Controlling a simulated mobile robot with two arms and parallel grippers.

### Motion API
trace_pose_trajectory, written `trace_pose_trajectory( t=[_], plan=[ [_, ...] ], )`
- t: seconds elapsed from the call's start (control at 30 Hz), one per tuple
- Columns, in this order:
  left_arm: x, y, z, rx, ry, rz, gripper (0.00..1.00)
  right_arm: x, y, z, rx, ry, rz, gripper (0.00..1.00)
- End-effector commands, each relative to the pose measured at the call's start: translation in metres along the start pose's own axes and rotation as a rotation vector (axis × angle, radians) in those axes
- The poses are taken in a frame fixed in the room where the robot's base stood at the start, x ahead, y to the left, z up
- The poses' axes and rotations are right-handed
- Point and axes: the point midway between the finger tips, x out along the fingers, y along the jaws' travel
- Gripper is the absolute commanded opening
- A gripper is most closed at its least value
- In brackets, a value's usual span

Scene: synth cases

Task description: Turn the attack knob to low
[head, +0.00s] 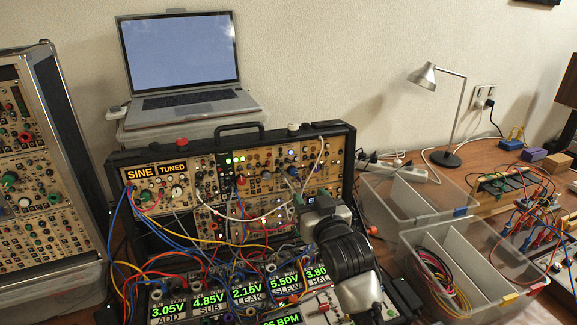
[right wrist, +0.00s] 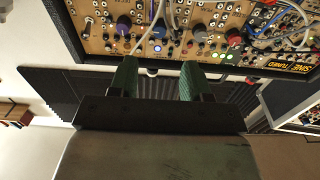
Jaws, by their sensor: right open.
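The synth case (head: 352,165) stands open in the middle of the head view, its tan panels covered with knobs, jacks and cables. I cannot read which knob is the attack knob. My right gripper (head: 300,200) is in front of the lower right part of the panels, and hides some of them. In the right wrist view my right gripper (right wrist: 157,72) shows two green fingers, apart with nothing between them. My left gripper is not in view.
Patch cables droop across the case front. Modules with green readouts (head: 210,302) lie before it. A laptop (head: 180,55) stands behind. Clear bins (head: 480,255) stand at the right, below a desk lamp (head: 424,75). Another synth case (head: 62,110) is at the left.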

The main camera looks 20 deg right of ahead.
Motion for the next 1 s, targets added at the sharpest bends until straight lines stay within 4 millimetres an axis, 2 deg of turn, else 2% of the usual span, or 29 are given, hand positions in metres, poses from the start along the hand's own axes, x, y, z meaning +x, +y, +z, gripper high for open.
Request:
trace_pose_trajectory(
  t=[0.17,0.4,0.6,0.8,1.0],
  plan=[
    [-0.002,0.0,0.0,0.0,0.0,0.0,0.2,0.014,0.0,-0.001,0.0,0.001,0.0,0.48],
    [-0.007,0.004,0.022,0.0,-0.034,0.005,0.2,0.057,0.0,-0.002,0.001,0.001,-0.001,0.48],
    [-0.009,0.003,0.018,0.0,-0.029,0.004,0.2,0.088,0.0,-0.001,0.001,0.0,-0.001,0.48],
    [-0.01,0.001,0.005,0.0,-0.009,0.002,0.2,0.104,0.0,-0.001,0.001,0.001,-0.001,0.48],
    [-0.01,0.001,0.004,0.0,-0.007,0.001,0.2,0.107,0.0,0.0,0.0,0.0,-0.001,0.48]
  ],
)
